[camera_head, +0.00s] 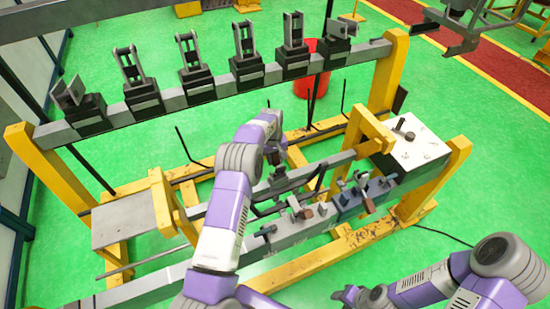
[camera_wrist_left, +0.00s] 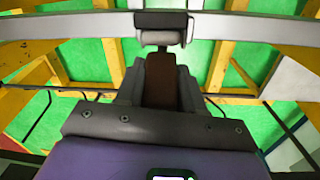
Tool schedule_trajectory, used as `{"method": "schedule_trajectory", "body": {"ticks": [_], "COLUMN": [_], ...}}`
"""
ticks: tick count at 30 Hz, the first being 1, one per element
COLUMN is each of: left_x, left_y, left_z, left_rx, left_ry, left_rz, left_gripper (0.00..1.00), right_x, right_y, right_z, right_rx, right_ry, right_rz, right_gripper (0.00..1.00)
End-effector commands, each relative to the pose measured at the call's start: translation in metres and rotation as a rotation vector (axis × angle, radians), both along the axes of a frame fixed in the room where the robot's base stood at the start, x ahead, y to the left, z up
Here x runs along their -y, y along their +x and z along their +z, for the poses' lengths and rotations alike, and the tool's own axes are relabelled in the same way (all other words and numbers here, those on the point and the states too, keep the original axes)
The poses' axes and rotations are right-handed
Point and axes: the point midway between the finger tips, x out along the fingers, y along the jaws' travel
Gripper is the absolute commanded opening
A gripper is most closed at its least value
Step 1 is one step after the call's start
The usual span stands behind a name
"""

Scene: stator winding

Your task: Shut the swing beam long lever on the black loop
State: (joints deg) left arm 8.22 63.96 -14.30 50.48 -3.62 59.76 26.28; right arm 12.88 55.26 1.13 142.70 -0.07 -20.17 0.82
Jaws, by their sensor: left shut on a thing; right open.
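The swing beam (camera_head: 325,162) is a long grey bar across the yellow frame. It also crosses the top of the left wrist view (camera_wrist_left: 60,27), with a grey clamp bracket (camera_wrist_left: 160,36) on it. My left gripper (camera_head: 276,154) is at the beam, partly hidden by its own arm. In the left wrist view its fingers (camera_wrist_left: 160,88) are shut on a brown lever grip (camera_wrist_left: 160,76) just below the bracket. I cannot clearly pick out the black loop among the dark parts under the beam. My right gripper (camera_head: 365,297) is open at the bottom edge, far from the beam.
A lower grey rail (camera_head: 300,228) carries several small clamps, some with brown grips (camera_head: 305,213). A rear beam (camera_head: 215,88) holds several upright clamps. A white box (camera_head: 412,150) stands at right and a red bin (camera_head: 311,75) behind.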

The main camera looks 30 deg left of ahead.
Motion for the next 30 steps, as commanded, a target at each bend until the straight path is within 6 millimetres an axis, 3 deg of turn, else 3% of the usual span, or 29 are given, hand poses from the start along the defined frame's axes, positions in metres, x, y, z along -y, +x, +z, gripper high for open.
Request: {"method": "schedule_trajectory", "body": {"ticks": [17, 30], "left_x": [0.01, 0.027], "left_y": [-0.007, -0.021], "left_z": [0.003, 0.0], "left_rx": [0.095, 0.276], "left_ry": [0.111, 0.321], "left_rz": [-0.002, -0.005], "left_gripper": [0.0, 0.0], "right_x": [0.0, 0.0], "right_y": [0.0, 0.0], "right_z": [-0.016, -0.069], "right_rx": [0.0, 0.0], "right_ry": [0.0, 0.0], "right_rz": [0.0, 0.0], "right_gripper": [0.43, 0.43]}}
